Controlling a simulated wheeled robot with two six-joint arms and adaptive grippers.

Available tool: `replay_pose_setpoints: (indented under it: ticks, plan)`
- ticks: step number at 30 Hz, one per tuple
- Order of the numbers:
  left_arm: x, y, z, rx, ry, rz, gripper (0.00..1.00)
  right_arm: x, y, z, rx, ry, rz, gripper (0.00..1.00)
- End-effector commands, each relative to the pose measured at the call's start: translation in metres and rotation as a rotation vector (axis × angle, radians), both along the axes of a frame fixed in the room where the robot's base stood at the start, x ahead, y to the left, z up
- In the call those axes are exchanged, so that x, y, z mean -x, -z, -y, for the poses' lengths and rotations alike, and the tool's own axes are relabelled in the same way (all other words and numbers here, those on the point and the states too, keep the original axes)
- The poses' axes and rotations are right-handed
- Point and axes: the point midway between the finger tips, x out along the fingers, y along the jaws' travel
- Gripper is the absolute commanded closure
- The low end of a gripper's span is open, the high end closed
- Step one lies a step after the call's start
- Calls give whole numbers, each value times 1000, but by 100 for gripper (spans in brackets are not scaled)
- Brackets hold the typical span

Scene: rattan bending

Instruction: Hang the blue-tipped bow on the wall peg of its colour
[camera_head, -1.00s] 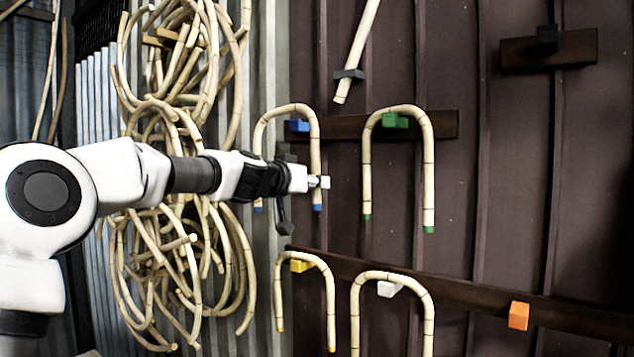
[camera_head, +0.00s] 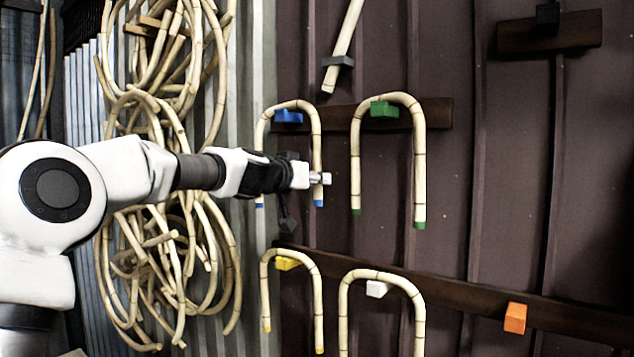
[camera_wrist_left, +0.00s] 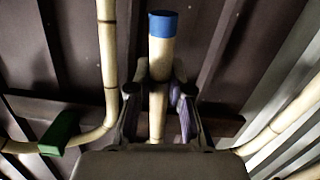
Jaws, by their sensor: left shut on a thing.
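The blue-tipped bow (camera_head: 318,150) is a pale jointed cane bent into an upside-down U with blue ends. Its arch is just above the blue peg (camera_head: 289,116), which shows inside the arch. I cannot tell whether the arch touches the peg. My left gripper (camera_head: 320,178) is shut on the right leg, a little above its blue tip. In the left wrist view the leg (camera_wrist_left: 158,60) runs between the fingers (camera_wrist_left: 158,95), with the blue end beyond them. My right gripper is not in view.
A green-tipped bow (camera_head: 420,165) hangs at the green peg (camera_head: 384,109), close right. Below are a yellow-tipped bow (camera_head: 318,300) at a yellow peg (camera_head: 287,264), another bow at a white peg (camera_head: 377,289), and a bare orange peg (camera_head: 515,318). Bundled canes (camera_head: 165,130) hang left.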

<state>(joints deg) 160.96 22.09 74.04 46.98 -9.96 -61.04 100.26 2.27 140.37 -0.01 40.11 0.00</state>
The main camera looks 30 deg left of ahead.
Motion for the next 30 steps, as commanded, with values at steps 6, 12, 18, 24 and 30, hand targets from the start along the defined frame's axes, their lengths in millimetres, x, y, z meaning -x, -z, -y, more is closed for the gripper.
replay_pose_setpoints:
  ticks: [6, 12, 18, 24, 30]
  plan:
    - [0, 0, 1, 0, 0, -1, 100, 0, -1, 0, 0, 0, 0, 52]
    - [0, 0, 1, 0, 0, -1, 67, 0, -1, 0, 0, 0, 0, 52]
    - [0, 0, 1, 0, 0, -1, 52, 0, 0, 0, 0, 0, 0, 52]
    - [0, 0, 1, 0, 1, -2, 52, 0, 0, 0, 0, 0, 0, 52]
    - [2, -6, -2, 3, 5, -1, 52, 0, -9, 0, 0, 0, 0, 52]
